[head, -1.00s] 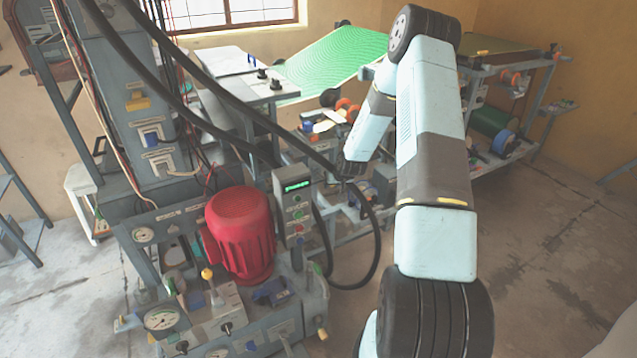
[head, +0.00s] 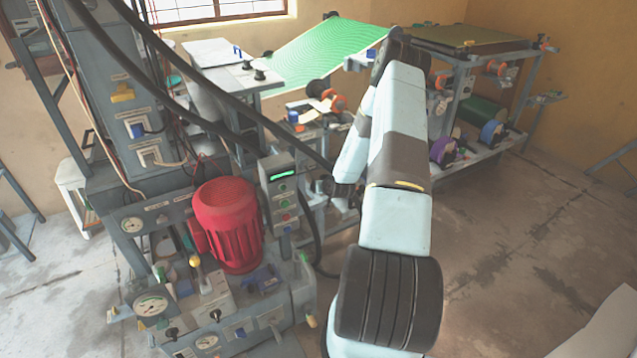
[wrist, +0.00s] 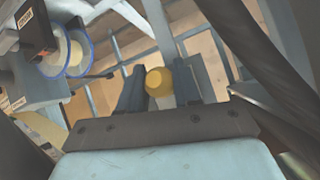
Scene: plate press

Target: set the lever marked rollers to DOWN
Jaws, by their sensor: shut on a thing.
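My gripper (wrist: 160,92) shows in the wrist view, its two dark fingers on either side of a round yellow knob (wrist: 158,82). It is shut on this knob. The knob's stem and any marking on it are hidden, so I cannot tell whether it belongs to the rollers lever or how that lever is set. In the head view my arm reaches away toward the machinery at the middle, and the gripper's fingers cannot be made out there. No readable "rollers" label shows in either view.
A red motor (head: 228,222) and a control box with a green display (head: 282,190) stand left of my arm. Thick black hoses cross in front of the frame. A rack (head: 478,57) with rolls stands at the back right. The floor (head: 520,250) at right is clear.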

